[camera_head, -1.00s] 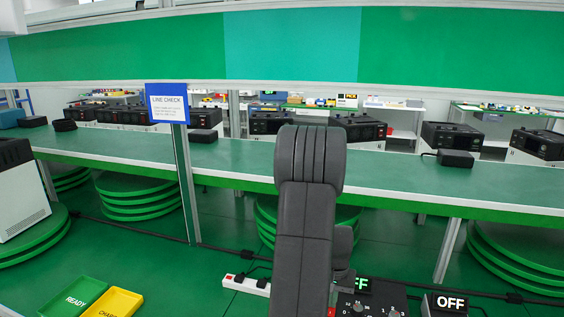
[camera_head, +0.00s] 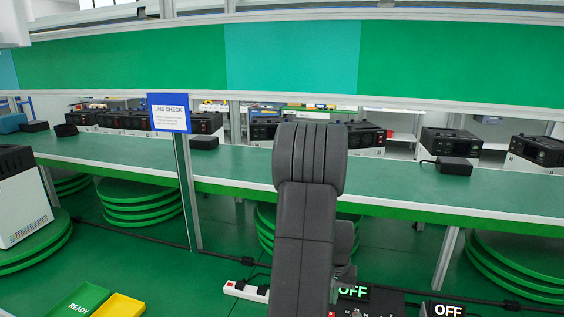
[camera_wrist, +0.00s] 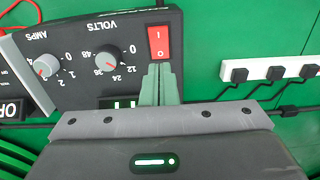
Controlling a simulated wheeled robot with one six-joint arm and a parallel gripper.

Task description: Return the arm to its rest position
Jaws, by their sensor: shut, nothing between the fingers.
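My arm (camera_head: 305,220) stands upright in the middle of the head view, and its end is hidden behind its own dark links. In the wrist view my gripper (camera_wrist: 159,68) is shut and empty, its two green-grey fingers together. Their tips are just by the red rocker switch (camera_wrist: 159,42) of a dark control box (camera_wrist: 85,35), which appears upside down with VOLTS and AMPS knobs. I cannot tell whether they touch the switch. In the head view a lit OFF display (camera_head: 353,292) shows beside my arm.
A white power strip (camera_wrist: 258,67) with plugs lies right of the box in the wrist view. A second OFF display (camera_head: 447,310) is at the lower right. A long green bench (camera_head: 400,181) crosses behind. A green READY tray (camera_head: 75,303) and yellow tray (camera_head: 120,306) are lower left.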

